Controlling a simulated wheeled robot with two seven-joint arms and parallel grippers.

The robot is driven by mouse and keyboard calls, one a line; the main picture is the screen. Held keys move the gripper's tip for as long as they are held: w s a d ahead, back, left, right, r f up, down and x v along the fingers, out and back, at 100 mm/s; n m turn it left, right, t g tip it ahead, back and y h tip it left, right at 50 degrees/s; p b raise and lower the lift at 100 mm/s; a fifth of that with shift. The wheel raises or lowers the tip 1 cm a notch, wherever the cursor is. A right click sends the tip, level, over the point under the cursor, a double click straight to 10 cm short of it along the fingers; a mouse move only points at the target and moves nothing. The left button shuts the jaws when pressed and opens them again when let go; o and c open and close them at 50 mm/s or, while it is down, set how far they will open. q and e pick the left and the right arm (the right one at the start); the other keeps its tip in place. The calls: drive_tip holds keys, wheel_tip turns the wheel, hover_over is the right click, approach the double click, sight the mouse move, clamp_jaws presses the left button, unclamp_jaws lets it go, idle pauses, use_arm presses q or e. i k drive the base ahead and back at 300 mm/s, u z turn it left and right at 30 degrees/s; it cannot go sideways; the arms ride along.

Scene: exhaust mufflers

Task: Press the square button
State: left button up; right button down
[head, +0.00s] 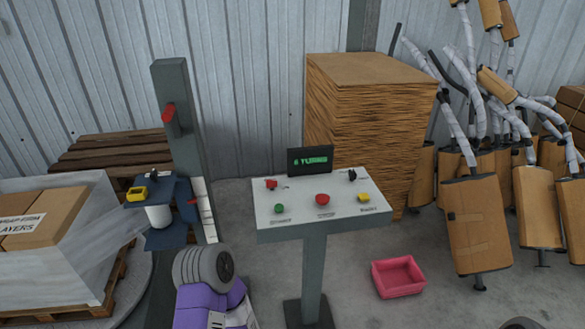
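A control panel (300,208) with a pale sloped top stands on a grey post in the middle of the head view. The yellow button (363,198) at its right looks square. A red mushroom button (322,199) is at the middle and a round green button (279,209) at the left. A red control (271,184) and a black switch (352,175) sit behind them. A purple and grey link of my arm shows at the lower left, short of the panel. Neither gripper shows.
A small display (310,160) with green text stands behind the panel. A pink bin (398,277) lies on the floor to the right. A wrapping machine column (184,140) and wrapped pallet stand left. A cardboard stack (360,130) and mufflers (477,222) stand behind and right.

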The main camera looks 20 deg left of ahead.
sight(364, 196)
drive_tip(key=u, duration=0.45)
drive_tip(key=i, duration=0.45)
drive_tip(key=u, duration=0.35)
